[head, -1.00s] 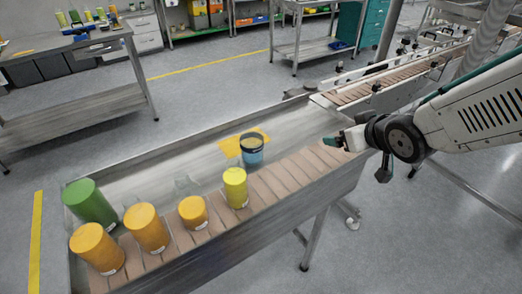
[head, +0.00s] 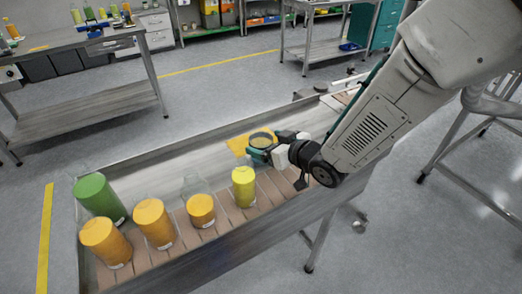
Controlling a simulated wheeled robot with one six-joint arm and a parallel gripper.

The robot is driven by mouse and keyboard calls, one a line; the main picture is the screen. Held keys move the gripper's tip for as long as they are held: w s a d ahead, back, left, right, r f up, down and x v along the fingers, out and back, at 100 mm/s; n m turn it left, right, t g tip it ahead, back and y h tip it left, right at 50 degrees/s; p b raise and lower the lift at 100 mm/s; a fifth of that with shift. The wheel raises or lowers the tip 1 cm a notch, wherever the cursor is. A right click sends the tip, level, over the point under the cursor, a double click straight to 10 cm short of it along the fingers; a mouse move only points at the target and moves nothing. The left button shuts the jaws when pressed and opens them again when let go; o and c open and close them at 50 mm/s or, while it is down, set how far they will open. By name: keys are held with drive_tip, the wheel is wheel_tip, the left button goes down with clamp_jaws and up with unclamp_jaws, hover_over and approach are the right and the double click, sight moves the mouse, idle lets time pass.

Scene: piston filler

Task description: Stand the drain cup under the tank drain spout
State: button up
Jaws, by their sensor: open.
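A cup (head: 262,137) with a dark rim and a pale yellowish inside stands upright at the edge of a yellow patch on the steel table. It looks like the drain cup. Its blue body is now mostly hidden by my gripper (head: 262,151), which is low at its near side with teal fingers open. I cannot tell whether the fingers touch the cup. No tank or drain spout can be made out in this view.
A yellow bottle (head: 243,187) stands close in front of the cup on the brown slatted conveyor (head: 268,190). Several orange bottles (head: 154,223) and a green one (head: 100,198) stand to the left. The steel surface (head: 160,165) left of the cup is mostly clear.

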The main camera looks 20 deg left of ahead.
drive_tip(key=shift+w+a+f, duration=0.15)
drive_tip(key=shift+w+a, duration=0.1)
drive_tip(key=shift+a, duration=0.15)
drive_tip(key=c, duration=1.2)
